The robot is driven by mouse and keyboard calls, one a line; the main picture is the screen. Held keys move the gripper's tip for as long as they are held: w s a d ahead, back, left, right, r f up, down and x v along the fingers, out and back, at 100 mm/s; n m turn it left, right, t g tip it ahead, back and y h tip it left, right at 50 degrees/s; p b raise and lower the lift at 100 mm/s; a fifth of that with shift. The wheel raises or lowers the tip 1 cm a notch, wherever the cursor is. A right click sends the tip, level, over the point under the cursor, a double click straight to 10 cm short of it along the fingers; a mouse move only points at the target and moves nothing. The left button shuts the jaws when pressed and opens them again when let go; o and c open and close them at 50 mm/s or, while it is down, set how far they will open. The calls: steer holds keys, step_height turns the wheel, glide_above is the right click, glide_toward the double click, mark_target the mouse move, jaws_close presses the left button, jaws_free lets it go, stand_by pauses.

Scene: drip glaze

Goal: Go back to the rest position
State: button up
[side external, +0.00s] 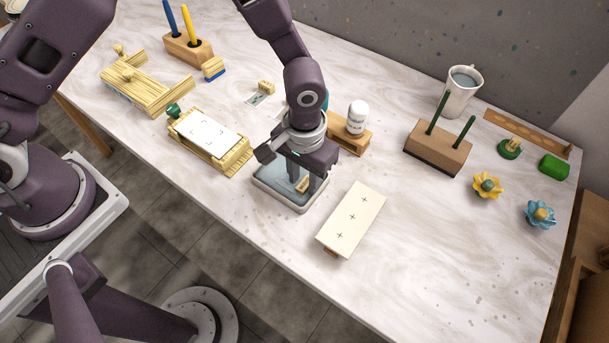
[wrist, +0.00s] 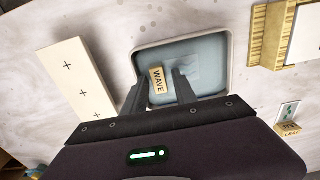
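My gripper (side external: 308,178) is over the shallow tray (side external: 277,197) with a pale rim and blue-grey inside, near the table's middle. In the wrist view, the gripper (wrist: 160,84) has its two dark fingers apart. A small wooden block (wrist: 157,80) marked WAVE shows between the fingertips, with a gap on each side. The block also shows low between the fingers in the side view (side external: 303,184). It appears to be in the tray; whether it touches the bottom is hard to tell.
A cream board with crosses (side external: 351,220) lies right of the tray. A wooden stand with a white sheet (side external: 210,134) is at left. A white bottle (side external: 356,118) stands on a wooden block behind my gripper. A pegged block (side external: 437,150) and mug (side external: 460,98) stand further right.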

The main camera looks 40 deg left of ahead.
step_height(320, 180, up, 6)
steer(key=shift+d+r, duration=0.1)
steer(key=shift+r, duration=0.15)
steer(key=s+a+r+t, duration=0.1)
steer(key=a+r, duration=0.4)
steer(key=r, duration=0.4)
steer(key=s+a+r+t, duration=0.1)
steer(key=a+r, duration=0.5)
steer(key=r, duration=0.2)
steer(key=s+a+r+t, duration=0.1)
steer(key=s+a+r, duration=0.2)
steer(key=s, duration=0.4)
steer(key=s+a+r+t, duration=0.2)
steer(key=s+a+r, duration=0.2)
steer(key=s, duration=0.4)
steer(key=shift+s+a+r+t, duration=0.2)
steer(key=shift+a+r+t, duration=0.05)
steer(key=shift+a+t, duration=0.1)
